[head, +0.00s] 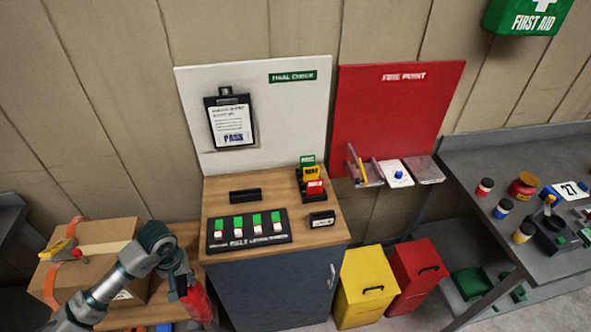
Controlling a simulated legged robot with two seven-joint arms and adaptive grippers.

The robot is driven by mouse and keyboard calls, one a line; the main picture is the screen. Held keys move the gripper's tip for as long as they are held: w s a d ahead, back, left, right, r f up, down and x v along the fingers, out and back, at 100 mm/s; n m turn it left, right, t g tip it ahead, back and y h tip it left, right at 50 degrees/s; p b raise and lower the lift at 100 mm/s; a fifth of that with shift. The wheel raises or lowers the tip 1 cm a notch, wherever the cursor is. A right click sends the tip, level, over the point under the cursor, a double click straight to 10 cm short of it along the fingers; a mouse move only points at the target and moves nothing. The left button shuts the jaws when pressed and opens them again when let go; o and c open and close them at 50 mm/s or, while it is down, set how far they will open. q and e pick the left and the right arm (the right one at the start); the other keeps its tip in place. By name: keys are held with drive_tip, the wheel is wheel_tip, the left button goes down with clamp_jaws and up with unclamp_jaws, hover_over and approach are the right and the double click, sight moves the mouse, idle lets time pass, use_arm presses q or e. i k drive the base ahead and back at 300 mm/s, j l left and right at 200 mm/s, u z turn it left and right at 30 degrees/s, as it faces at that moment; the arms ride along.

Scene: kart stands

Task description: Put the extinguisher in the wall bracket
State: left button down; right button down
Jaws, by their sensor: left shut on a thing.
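The red extinguisher (198,304) is low in the head view, left of the blue cabinet, and its lower end is partly hidden. My left gripper (183,284) is shut on its upper part. The red fire point board (400,110) stands against the wall, right of centre. At its lower left is a grey metal bracket (372,172) with a yellow part, which looks like the wall bracket and holds no extinguisher. The gripper is well left of and lower than the bracket. My right gripper is not in view.
The wooden-topped cabinet (275,285) stands between extinguisher and board, carrying a switch panel (248,230) and colored blocks (312,180). A cardboard box (95,260) is beside my left arm. Yellow (362,290) and red (415,275) bins stand below the board. A grey workbench (500,165) is at right.

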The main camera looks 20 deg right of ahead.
sight(368, 172)
drive_tip(key=l+z, duration=0.25)
drive_tip(key=l, duration=0.35)
drive_tip(key=l+z, duration=0.25)
drive_tip(key=l, duration=0.35)
drive_tip(key=i+l+z, duration=0.2)
drive_tip(key=l, duration=0.35)
drive_tip(key=k+l, duration=0.05)
drive_tip(key=k, duration=0.05)
